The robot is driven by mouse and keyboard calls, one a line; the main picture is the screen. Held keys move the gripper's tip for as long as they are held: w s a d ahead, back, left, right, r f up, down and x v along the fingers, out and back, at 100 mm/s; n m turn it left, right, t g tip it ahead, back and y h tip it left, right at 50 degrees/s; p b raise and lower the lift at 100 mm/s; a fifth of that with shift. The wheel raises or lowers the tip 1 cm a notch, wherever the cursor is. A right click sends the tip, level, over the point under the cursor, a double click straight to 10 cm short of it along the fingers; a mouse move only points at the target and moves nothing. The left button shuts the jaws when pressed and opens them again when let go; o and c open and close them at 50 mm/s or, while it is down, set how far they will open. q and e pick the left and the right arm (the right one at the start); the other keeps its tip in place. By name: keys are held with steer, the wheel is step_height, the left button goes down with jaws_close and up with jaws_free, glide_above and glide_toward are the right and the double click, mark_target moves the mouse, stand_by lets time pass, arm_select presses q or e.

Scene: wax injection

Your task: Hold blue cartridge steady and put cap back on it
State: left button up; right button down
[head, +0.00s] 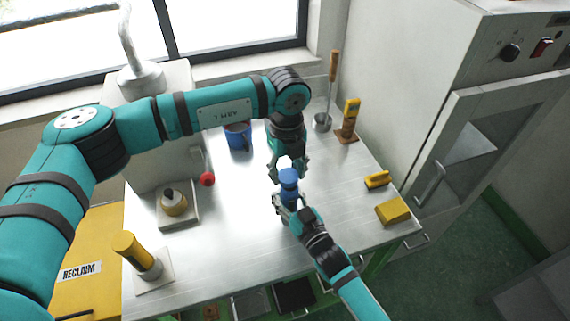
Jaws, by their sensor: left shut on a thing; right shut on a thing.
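The blue cartridge (289,193) stands upright near the middle of the metal table. My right gripper (286,205) comes from the lower right and is shut on the cartridge's lower body, partly hiding it. My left gripper (291,168) reaches down from above and is shut on the brighter blue cap (289,176) at the cartridge's top. The cap is in line over the cartridge. At this size I cannot tell whether it is seated or just above the body.
A blue mug (237,138) and red ball (207,179) are to the left. A yellow-topped cylinder (134,248) stands front left. A yellow brush (377,180) and yellow block (393,211) lie right. The steel cabinet (440,130) borders the table's right side. Bare table (235,230) is at front.

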mark_target(289, 178)
arm_select(q)
steer(key=shift+s+d+f+m, duration=0.2)
steer(key=shift+s+f+m, duration=0.15)
steer(key=shift+f+m, duration=0.05)
steer(key=shift+f, duration=0.35)
stand_by(0.3)
steer(key=shift+s+f, duration=0.3)
steer(key=shift+f, duration=0.3)
steer(key=c, duration=0.4)
steer(key=shift+o, duration=0.2)
steer(key=shift+w+r, duration=0.15)
steer(key=shift+r, duration=0.05)
steer(key=shift+d+r+t+y, duration=0.1)
steer(key=shift+r+t+y, duration=0.2)
steer(key=shift+r+t, duration=0.35)
steer(key=shift+f, duration=0.7)
stand_by(0.4)
